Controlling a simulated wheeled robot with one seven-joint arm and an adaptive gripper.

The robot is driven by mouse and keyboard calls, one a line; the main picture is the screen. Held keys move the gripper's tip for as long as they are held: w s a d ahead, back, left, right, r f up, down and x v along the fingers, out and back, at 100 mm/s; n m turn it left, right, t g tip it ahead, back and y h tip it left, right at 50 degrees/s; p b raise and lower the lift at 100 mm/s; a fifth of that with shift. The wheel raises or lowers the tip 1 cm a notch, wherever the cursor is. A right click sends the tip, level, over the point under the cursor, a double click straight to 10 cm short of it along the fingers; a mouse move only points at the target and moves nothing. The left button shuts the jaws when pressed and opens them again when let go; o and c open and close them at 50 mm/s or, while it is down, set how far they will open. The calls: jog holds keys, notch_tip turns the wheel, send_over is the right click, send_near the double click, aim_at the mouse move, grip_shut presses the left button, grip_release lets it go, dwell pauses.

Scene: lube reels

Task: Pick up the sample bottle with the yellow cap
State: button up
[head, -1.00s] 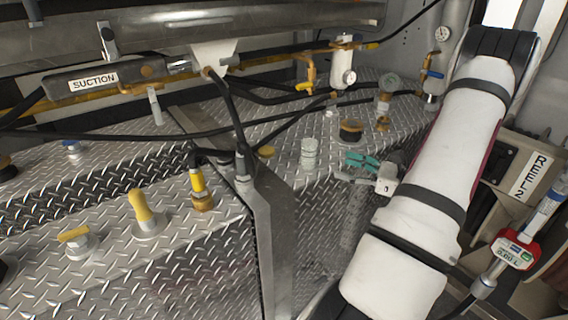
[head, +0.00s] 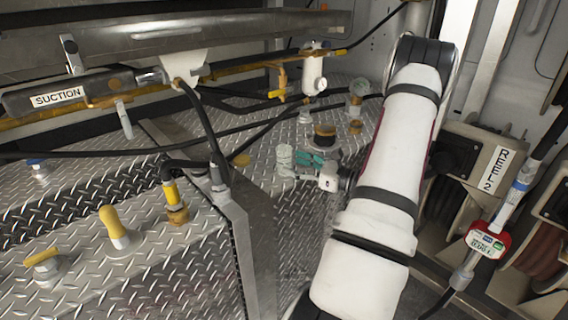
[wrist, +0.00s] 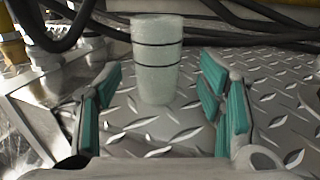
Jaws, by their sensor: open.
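My gripper (head: 308,162) has teal finger pads and is open, close to the right side of a pale, ribbed, translucent container (head: 285,159). In the wrist view, this container (wrist: 157,60) stands upright between and beyond the open fingers (wrist: 159,85), apart from both. It has dark rings, and its top looks pale; I see no yellow cap on it. A flat yellow disc (head: 242,160) lies left of the container, beside the black hose; I cannot tell what it belongs to. No bottle with a yellow cap can be made out for certain.
Black hoses cross the diamond-plate deck (head: 270,215). Yellow-handled fittings (head: 110,222) stand front left. A white valve assembly (head: 314,75) is behind, and REEL 2 (head: 495,168) is at right.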

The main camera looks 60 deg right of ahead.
aim_at(291, 162)
jog(key=w, duration=0.4)
jog(key=shift+a+r, duration=0.2)
jog(key=shift+a, duration=0.15)
jog(key=c, duration=1.1)
